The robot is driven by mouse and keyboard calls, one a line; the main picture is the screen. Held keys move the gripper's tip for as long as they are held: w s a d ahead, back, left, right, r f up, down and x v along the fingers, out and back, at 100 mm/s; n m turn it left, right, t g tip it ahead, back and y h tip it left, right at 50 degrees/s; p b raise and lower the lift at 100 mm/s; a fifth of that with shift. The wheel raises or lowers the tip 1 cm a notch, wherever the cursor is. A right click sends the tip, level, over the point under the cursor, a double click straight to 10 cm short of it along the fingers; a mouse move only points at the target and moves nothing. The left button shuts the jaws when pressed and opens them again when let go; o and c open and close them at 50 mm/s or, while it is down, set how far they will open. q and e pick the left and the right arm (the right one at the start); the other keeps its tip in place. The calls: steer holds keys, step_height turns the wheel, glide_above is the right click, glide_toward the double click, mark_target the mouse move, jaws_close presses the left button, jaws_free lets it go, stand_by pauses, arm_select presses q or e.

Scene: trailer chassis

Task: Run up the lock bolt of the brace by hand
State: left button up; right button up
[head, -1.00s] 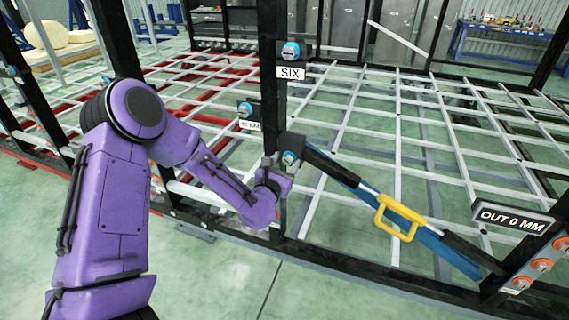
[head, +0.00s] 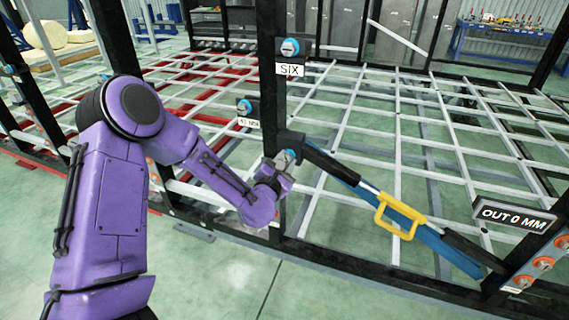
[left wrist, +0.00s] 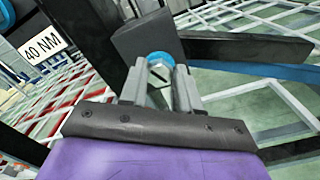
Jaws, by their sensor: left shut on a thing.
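The brace (head: 342,172) is a black and blue bar with a yellow handle (head: 400,215). It slopes from the dark post down to the lower right. At its upper end, by the post, is the lock bolt, a grey head with a slot and a blue collar. In the left wrist view the lock bolt (left wrist: 160,72) sits between the two grey fingers. My left gripper (head: 286,160) is shut on the lock bolt; in the left wrist view the gripper (left wrist: 160,88) shows from behind. In the head view the fingers partly hide the bolt. My right gripper is not in view.
Another stands left with a torque label (left wrist: 43,50) reading 40 NM. An OUT 0 MM sign (head: 514,217) and orange-ringed fittings (head: 543,263) are at the right. Grey lattice bars fill the frame behind.

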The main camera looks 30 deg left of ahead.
arm_select(q)
steer(key=m, duration=0.4)
steer(key=shift+d+f+m+b, duration=0.1)
steer(key=shift+f+m+b, duration=0.1)
steer(key=shift+m+b, duration=0.15)
steer(key=m, duration=0.4)
steer(key=shift+d+f+m+b, duration=0.1)
steer(key=shift+f+m+b, duration=0.15)
steer(key=shift+m+b, duration=0.15)
steer(key=m, duration=0.4)
steer(key=shift+f+m+b, duration=0.15)
steer(key=shift+m+b, duration=0.1)
steer(key=shift+b, duration=0.05)
steer(key=shift+s+a+f+m+b, duration=0.15)
steer(key=shift+m+b, duration=0.4)
steer(key=shift+m, duration=2.7)
steer(key=shift+w+a+m+b, duration=0.15)
steer(key=shift+m+b, duration=0.35)
steer(key=shift+m, duration=2.7)
steer(key=shift+s+a+f+m+b, duration=0.15)
steer(key=shift+m+b, duration=0.4)
steer(key=shift+m, duration=2.7)
steer(key=shift+r+m, duration=0.1)
steer(key=shift+m, duration=0.2)
